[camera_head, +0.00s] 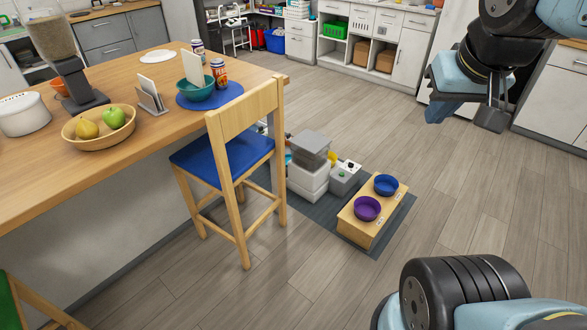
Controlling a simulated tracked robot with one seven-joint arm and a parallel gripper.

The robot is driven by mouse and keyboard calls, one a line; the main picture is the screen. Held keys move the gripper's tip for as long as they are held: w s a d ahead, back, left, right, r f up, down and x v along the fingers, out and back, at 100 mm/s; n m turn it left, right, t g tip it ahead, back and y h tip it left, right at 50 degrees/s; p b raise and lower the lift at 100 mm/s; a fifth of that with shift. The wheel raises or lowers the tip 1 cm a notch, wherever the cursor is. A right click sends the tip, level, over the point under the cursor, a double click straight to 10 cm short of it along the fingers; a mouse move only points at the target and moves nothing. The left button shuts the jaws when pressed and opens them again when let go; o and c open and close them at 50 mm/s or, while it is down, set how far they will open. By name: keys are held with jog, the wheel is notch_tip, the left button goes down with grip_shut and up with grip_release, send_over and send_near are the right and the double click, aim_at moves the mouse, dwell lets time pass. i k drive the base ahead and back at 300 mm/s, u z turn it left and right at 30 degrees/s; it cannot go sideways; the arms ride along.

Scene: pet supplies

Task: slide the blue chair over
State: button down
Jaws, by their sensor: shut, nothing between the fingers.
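The blue chair (223,158) is a tall wooden chair with a blue seat, a pale wood backrest and long legs. It stands upright on the floor at the right end of the wooden counter, with part of its seat close to the counter's edge. My gripper (492,118) is at the upper right, raised in the air, well apart from the chair. Its fingers are together and hold nothing. Another part of my arm shows at the lower right.
A wooden stand (367,229) with blue and purple bowls sits on a dark mat (396,222) right of the chair, beside a grey-white feeder (309,170). A green-seated chair (10,300) is at lower left. Cabinets (372,28) line the back. The floor beyond the mat is clear.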

aim_at(221, 160)
jog(key=u, duration=0.1)
jog(key=i, duration=1)
jog(key=z, duration=0.1)
